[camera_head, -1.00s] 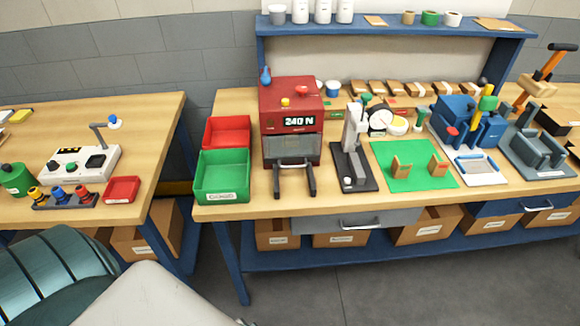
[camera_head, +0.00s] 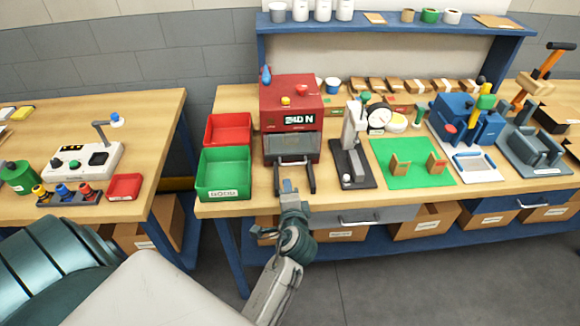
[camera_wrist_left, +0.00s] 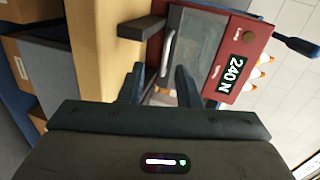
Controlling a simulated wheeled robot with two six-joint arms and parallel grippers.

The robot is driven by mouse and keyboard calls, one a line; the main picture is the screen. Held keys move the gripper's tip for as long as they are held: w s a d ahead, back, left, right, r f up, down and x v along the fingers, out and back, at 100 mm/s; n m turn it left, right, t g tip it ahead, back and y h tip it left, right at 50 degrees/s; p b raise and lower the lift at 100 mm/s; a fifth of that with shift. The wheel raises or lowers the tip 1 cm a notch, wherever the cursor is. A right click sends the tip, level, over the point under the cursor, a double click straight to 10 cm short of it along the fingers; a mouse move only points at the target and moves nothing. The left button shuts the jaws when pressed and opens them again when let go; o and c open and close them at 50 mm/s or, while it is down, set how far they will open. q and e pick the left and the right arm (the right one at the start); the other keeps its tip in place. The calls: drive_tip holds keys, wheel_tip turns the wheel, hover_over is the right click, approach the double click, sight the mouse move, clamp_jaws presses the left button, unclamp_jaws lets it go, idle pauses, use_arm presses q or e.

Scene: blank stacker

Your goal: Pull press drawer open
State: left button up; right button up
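The red press (camera_head: 290,95) stands on the workbench with a "240 N" display. Its drawer front (camera_head: 291,143) is a grey see-through panel low on the press, between two dark rails that stick out forward. The wrist view shows the drawer panel (camera_wrist_left: 196,40) and a thin silver handle (camera_wrist_left: 167,55) in front of it. My left gripper (camera_head: 289,185) is in front of the press, near the bench's front edge. In the wrist view its two fingers (camera_wrist_left: 160,72) are open, with the handle's near end between the tips. Contact cannot be told.
Green and red bins (camera_head: 223,174) stand left of the press. A small lever stand (camera_head: 350,150) and a green mat (camera_head: 412,163) lie to its right. A grey bench drawer with a handle (camera_head: 362,217) and cardboard boxes are below the bench top.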

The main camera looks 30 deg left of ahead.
use_arm(q)
drive_tip(key=shift+w+d+r+m+t, duration=0.15)
drive_tip(key=shift+w+d+m, duration=0.1)
drive_tip(key=shift+w, duration=0.2)
drive_tip(key=shift+w+d+r+m+t, duration=0.15)
drive_tip(key=shift+w+m, duration=0.1)
drive_tip(key=shift+w, duration=0.2)
drive_tip(key=p+x, duration=0.3)
drive_tip(key=x, duration=0.6)
drive_tip(key=shift+w+a, duration=0.2)
drive_tip(key=shift+a, duration=0.05)
drive_tip(key=shift+w+a+f, duration=0.15)
drive_tip(key=shift+w+a, duration=0.15)
drive_tip(key=shift+w, duration=0.05)
clamp_jaws()
